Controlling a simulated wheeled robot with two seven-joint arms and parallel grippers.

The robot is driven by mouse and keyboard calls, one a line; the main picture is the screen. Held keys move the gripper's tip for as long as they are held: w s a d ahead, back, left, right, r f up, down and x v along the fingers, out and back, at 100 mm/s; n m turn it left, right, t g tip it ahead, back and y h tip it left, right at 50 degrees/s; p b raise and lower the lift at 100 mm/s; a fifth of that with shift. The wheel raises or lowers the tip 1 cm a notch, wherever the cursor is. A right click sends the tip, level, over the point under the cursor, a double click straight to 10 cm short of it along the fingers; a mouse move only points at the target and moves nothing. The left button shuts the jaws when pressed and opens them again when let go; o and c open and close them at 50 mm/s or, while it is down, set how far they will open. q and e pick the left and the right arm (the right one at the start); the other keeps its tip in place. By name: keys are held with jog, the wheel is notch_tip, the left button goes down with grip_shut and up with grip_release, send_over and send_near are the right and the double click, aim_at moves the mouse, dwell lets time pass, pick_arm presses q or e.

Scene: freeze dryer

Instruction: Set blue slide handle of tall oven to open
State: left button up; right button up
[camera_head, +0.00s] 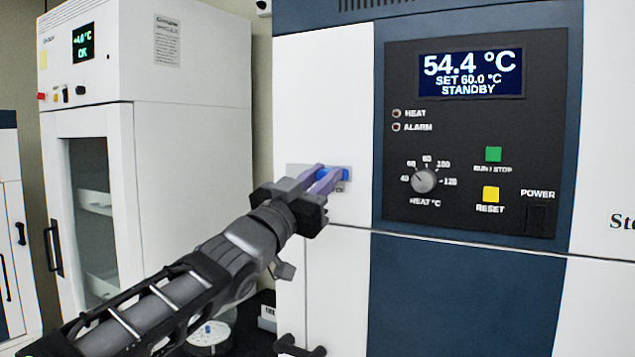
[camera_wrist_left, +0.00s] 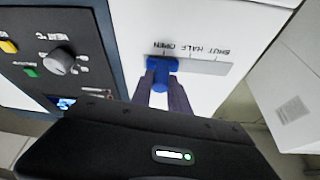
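The tall oven (camera_head: 335,80) is white with a dark blue front and stands in the middle and right of the head view. Its blue slide handle (camera_wrist_left: 160,68) sits at the OPEN end of a grey slide plate (camera_wrist_left: 205,67) in the left wrist view, under the OPEN label. The handle also shows in the head view (camera_head: 345,174), partly hidden by the fingers. My left gripper (camera_head: 323,178) has its purple fingers on either side of the handle's blue knob, which fills the gap between the tips. My right gripper is not in view.
The oven's control panel (camera_head: 470,215), with a dial and buttons, is right of the handle and reads 54.4 °C, STANDBY. A white glass-door cabinet (camera_head: 190,150) stands at the left. A round white object (camera_head: 208,338) is low beneath my left arm.

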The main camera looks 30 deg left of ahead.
pick_arm(q)
jog(key=o, duration=0.5)
jog(key=shift+d, duration=0.25)
jog(key=shift+c, duration=0.2)
jog(key=shift+s, duration=0.1)
jog(key=b+v, duration=0.2)
jog(key=v, duration=0.5)
jog(key=shift+s, duration=0.25)
jog(key=shift+a+f, duration=0.1)
jog(key=shift+f, duration=0.1)
